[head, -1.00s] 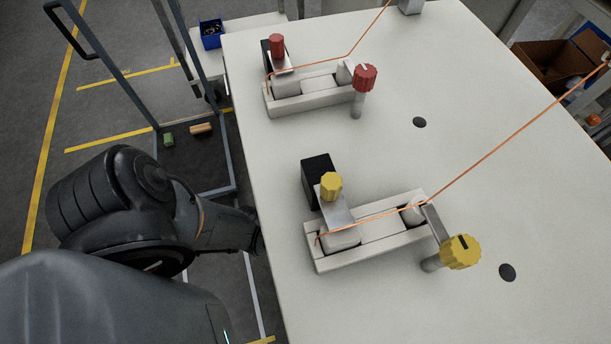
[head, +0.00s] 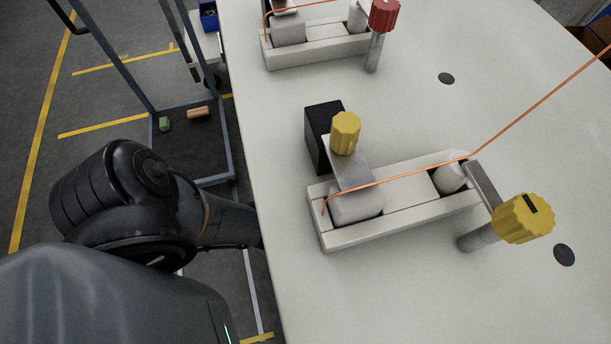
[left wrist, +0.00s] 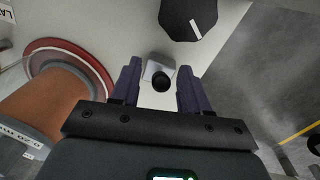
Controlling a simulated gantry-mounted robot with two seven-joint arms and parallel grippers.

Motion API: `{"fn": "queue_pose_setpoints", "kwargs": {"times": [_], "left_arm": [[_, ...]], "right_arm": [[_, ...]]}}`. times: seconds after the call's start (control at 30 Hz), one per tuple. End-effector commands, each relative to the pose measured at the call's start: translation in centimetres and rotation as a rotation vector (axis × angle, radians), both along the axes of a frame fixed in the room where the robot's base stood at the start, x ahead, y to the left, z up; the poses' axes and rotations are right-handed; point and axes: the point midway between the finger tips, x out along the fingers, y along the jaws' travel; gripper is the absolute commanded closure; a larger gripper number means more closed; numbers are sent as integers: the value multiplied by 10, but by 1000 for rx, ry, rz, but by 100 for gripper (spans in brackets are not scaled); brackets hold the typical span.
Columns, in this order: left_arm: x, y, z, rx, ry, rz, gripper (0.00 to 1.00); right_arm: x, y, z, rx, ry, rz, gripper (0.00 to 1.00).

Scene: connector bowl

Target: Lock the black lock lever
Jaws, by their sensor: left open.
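In the left wrist view my left gripper (left wrist: 157,85) is open, with a dark finger on each side. Between and just beyond the fingertips is a small round black knob (left wrist: 161,80) on a light grey block (left wrist: 158,68). I cannot tell whether the fingers touch it. A larger black faceted knob (left wrist: 188,16) with a white stripe is past the fingers at the top. No black-knobbed lever shows in the head view, where only part of my left arm is seen and no gripper. My right gripper is in neither view.
The head view shows a white table (head: 400,290) with a yellow-knobbed clamp fixture (head: 400,218) and a red-knobbed one (head: 315,52) behind it. An orange wire (head: 540,100) runs across the nearer fixture. In the left wrist view a brownish spool (left wrist: 50,100) stands close at left.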

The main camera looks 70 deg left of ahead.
Motion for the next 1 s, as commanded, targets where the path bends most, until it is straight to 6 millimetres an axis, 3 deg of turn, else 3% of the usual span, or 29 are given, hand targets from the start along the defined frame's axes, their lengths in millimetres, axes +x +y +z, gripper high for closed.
{"fn": "queue_pose_setpoints", "kwargs": {"times": [0.17,0.5,0.77,1.0], "left_arm": [[0,0,0,0,0,0,55],[0,0,0,0,0,0,100],[0,0,2,2,15,-2,100],[4,1,7,16,104,-5,100]], "right_arm": [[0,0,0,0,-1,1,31],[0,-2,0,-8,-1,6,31],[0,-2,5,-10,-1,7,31],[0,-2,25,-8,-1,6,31]]}}
